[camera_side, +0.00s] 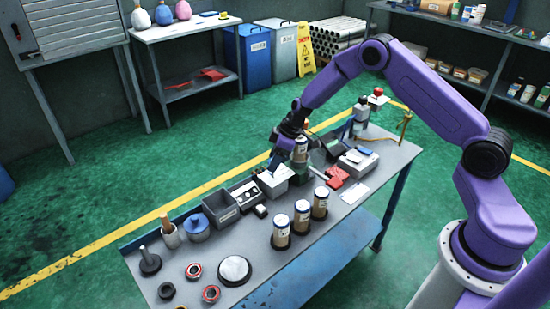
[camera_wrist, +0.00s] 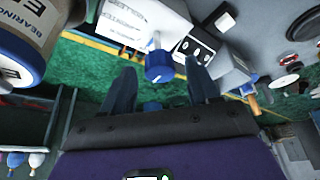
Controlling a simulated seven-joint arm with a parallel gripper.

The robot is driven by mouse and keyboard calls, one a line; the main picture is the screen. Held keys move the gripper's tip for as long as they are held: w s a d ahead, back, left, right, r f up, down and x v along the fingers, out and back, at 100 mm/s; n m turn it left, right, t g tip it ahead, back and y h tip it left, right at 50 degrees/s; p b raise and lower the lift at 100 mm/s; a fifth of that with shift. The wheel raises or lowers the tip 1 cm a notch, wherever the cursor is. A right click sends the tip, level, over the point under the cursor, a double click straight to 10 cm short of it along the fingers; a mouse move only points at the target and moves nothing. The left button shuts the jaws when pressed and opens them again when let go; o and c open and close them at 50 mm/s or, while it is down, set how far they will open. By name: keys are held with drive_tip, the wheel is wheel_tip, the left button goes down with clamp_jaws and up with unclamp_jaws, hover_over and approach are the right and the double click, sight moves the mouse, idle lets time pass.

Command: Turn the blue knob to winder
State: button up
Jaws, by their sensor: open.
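The blue knob (camera_wrist: 158,68) sticks out from a pale box with printed labels (camera_wrist: 133,20) in the wrist view. A small pale mark shows on its face, but the words on the box are too small to read. My gripper (camera_wrist: 160,74) is open, with one dark finger on each side of the knob. The fingers look apart from the knob; the exact depth is unclear. In the side view my gripper (camera_side: 274,160) points down at the pale box (camera_side: 274,182), and the knob cannot be made out there.
A labelled can (camera_side: 300,149) stands close to my gripper and looms large in the wrist view (camera_wrist: 24,40). Several cans (camera_side: 301,215) stand near the bench's front edge.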

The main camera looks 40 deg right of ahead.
drive_tip(key=c, duration=1)
drive_tip(key=m+h, duration=0.1)
drive_tip(key=m, duration=0.3)
drive_tip(key=shift+s+a+t, duration=0.1)
drive_tip(key=shift+t, duration=0.3)
drive_tip(key=shift+m+h, duration=0.4)
drive_tip(key=shift+m, duration=0.2)
drive_tip(key=shift+m+h, duration=0.5)
drive_tip(key=shift+m, duration=0.9)
drive_tip(key=o, duration=1)
